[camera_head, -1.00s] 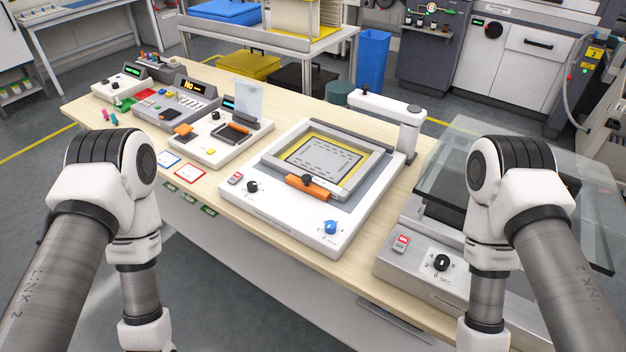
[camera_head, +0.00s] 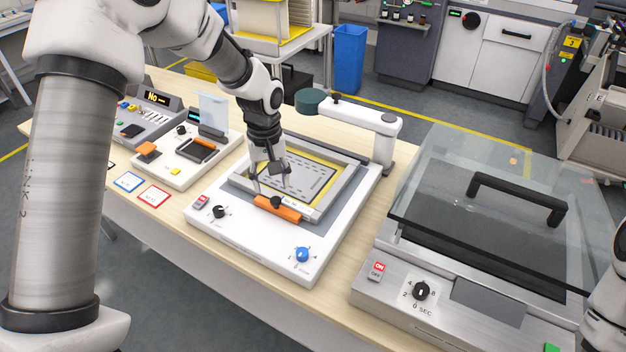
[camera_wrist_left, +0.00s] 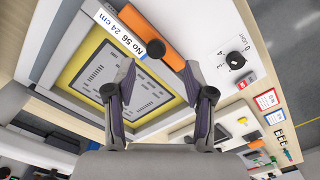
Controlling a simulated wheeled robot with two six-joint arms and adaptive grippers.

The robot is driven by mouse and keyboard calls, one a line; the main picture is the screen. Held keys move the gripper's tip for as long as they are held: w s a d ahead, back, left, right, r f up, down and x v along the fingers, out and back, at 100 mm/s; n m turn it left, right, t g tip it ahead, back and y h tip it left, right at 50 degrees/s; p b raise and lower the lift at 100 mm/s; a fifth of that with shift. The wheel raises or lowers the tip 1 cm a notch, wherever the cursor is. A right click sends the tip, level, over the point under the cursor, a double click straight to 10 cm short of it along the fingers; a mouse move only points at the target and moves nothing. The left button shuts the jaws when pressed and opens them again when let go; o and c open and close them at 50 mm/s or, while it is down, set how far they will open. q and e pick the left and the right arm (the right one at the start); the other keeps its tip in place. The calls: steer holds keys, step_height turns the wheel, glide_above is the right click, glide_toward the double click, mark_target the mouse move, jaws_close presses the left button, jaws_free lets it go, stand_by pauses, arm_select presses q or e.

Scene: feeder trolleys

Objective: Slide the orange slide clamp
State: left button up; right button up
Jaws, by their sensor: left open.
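The orange slide clamp (camera_head: 289,213) is a bar with a black knob, at the front edge of the framed screen (camera_head: 325,208) on the white unit (camera_head: 240,232). In the left wrist view the orange slide clamp (camera_wrist_left: 152,36) lies just beyond the fingertips, beside a label reading "No 56 24 cm". My left gripper (camera_head: 271,190) is over the near part of the frame, close to the clamp. Its fingers are spread in the left wrist view (camera_wrist_left: 159,68), with nothing between them. Contact with the clamp cannot be told. My right gripper is out of view; only part of that arm shows at the right edge.
On the same unit are a black knob (camera_head: 219,211), a blue knob (camera_head: 302,254) and a white swing arm (camera_head: 360,118) at the back. A glass-lidded machine (camera_head: 455,290) stands to the right. Smaller devices (camera_head: 178,175) stand to the left.

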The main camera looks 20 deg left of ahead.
mark_target(275, 200)
arm_select(q)
steer(key=shift+w+r, duration=0.6)
steer(key=shift+w, duration=0.3)
steer(key=s+f, duration=0.1)
steer(key=f, duration=0.1)
steer(key=shift+s+f, duration=0.35)
steer(key=shift+s, duration=0.05)
steer(key=f, duration=0.2)
steer(key=w+f+p, duration=0.1)
steer(key=f, duration=0.1)
steer(key=shift+f, duration=0.3)
steer(key=shift+s+r, duration=0.2)
steer(key=shift+s, duration=0.1)
steer(key=shift+d, duration=0.1)
jaws_close()
